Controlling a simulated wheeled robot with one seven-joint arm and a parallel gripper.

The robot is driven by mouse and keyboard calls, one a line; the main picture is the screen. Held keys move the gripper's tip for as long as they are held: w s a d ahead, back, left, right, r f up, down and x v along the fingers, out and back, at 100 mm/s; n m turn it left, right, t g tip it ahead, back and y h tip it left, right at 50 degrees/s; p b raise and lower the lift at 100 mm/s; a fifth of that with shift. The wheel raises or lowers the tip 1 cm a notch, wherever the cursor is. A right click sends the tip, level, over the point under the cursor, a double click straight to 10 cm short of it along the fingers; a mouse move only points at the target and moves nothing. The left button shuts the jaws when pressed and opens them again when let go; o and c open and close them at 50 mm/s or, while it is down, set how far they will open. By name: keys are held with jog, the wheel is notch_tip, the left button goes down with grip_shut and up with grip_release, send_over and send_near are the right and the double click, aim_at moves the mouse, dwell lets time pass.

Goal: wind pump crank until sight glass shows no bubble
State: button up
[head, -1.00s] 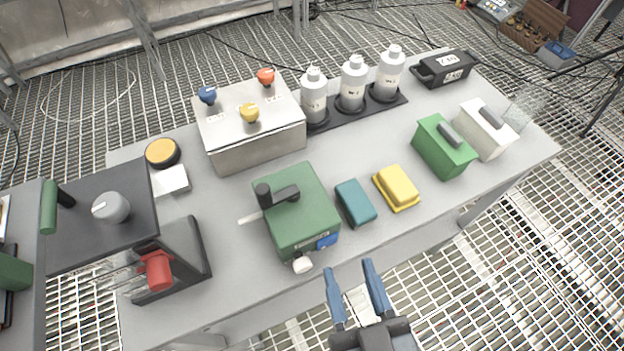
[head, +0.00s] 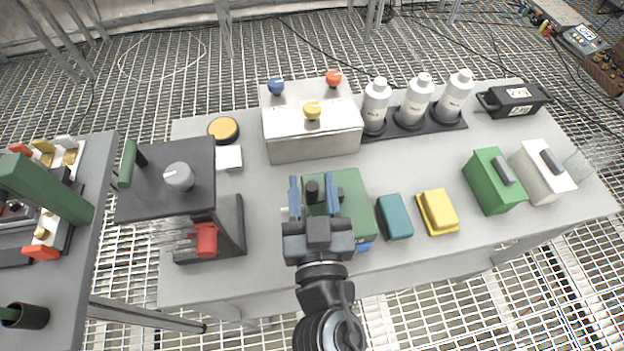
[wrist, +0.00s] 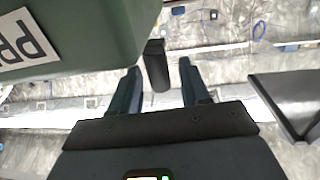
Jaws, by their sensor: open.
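The pump is a green box (head: 352,196) in the middle of the grey bench; part of a white label shows on its side (wrist: 28,42) in the wrist view. Its black crank knob (head: 312,188) stands upright on top and also shows in the wrist view (wrist: 156,66). My gripper (head: 313,183) is open, with a blue-grey finger on each side of the knob; I cannot tell whether they touch it. In the wrist view the knob is between the fingertips (wrist: 160,75), nearer the left one. My gripper hides much of the pump's front and left. I cannot make out the sight glass or a bubble.
Right of the pump are a teal block (head: 394,216) and a yellow block (head: 438,212). Behind is a metal box (head: 310,140) with coloured knobs and several white bottles. A dark machine with a grey dial (head: 179,177) stands left. Free bench lies between it and the pump.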

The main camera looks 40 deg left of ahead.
jog(key=shift+w+a, duration=0.2)
jog(key=shift+c, duration=0.4)
grip_shut()
jog(key=shift+f+h+b, duration=0.15)
jog(key=shift+h+b, duration=0.15)
jog(key=shift+b, duration=0.3)
jog(key=shift+w+f+m+t+b, duration=0.1)
jog(key=shift+m+t+b, duration=0.2)
jog(key=shift+b, duration=0.2)
jog(key=h+b, duration=0.1)
jog(key=b, duration=0.2)
jog(key=m+t+h+b, duration=0.1)
jog(key=b, duration=0.2)
jog(key=shift+w+a+f+m+t, duration=0.15)
jog(key=shift+w+a+m+t, duration=0.05)
jog(key=shift+a+m+t, duration=0.1)
jog(key=h+b, duration=0.1)
jog(key=b, duration=0.1)
jog(key=m+t+h+b, duration=0.1)
jog(key=b, duration=0.1)
jog(key=m+h+b, duration=0.1)
jog(key=b, duration=0.1)
jog(key=shift+w+a+t, duration=0.3)
jog(key=shift+w, duration=0.1)
jog(key=m+h+b, duration=0.1)
jog(key=h+b, duration=0.1)
jog(key=shift+w+a+r+m+t+h, duration=0.1)
jog(key=shift+w+r+m+t+h, duration=0.1)
jog(key=shift+r+m+t+h, duration=0.15)
